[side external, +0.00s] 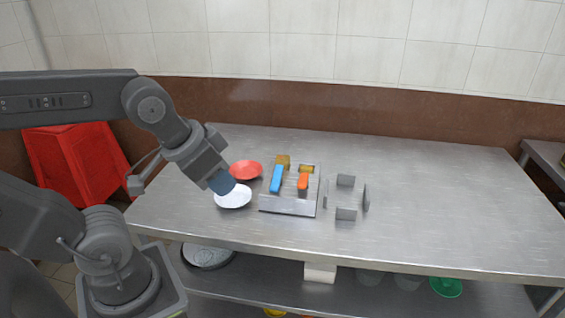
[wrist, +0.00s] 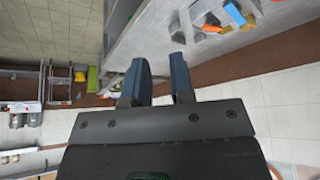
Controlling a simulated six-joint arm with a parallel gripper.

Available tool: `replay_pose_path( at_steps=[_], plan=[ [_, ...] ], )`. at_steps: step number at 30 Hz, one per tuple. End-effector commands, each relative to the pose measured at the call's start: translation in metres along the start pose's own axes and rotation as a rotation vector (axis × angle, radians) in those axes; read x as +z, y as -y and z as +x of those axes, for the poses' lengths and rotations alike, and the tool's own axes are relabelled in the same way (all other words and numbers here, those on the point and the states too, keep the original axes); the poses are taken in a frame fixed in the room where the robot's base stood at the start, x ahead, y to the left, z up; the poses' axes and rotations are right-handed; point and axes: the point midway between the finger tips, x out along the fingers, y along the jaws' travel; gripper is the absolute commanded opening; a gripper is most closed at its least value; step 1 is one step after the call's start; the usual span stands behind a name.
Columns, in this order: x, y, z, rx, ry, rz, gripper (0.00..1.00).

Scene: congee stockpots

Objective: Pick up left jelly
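Two small amber-brown blocks, which look most like jelly, sit at the back of a metal rack in the side view: a left block (side external: 283,160) and a right block (side external: 307,168). A blue bar (side external: 276,179) and a shorter orange bar (side external: 303,182) lie in front of them on the rack (side external: 290,206). My gripper (side external: 221,182) is left of the rack, near the plates and apart from the blocks. In the wrist view its two dark blue fingers (wrist: 158,62) are apart with nothing between them. Blue, orange and yellow items show there at the top right.
A red plate (side external: 246,170) and a white plate (side external: 233,197) lie close to my gripper. A grey metal holder with upright plates (side external: 346,198) stands right of the rack. The steel table's right side (side external: 450,210) is clear. A tiled wall runs behind.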

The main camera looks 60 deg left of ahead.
Motion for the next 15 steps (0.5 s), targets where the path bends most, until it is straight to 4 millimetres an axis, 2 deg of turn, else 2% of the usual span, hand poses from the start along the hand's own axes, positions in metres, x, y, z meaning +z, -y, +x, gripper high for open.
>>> replay_pose_path(
  at_steps=[2, 15],
  plan=[
    [0.0000, 0.0000, 0.0000, 0.000, 0.000, 0.000, 0.30],
    [0.0000, 0.0000, 0.0000, 0.000, 0.000, 0.000, 0.72]
  ],
)
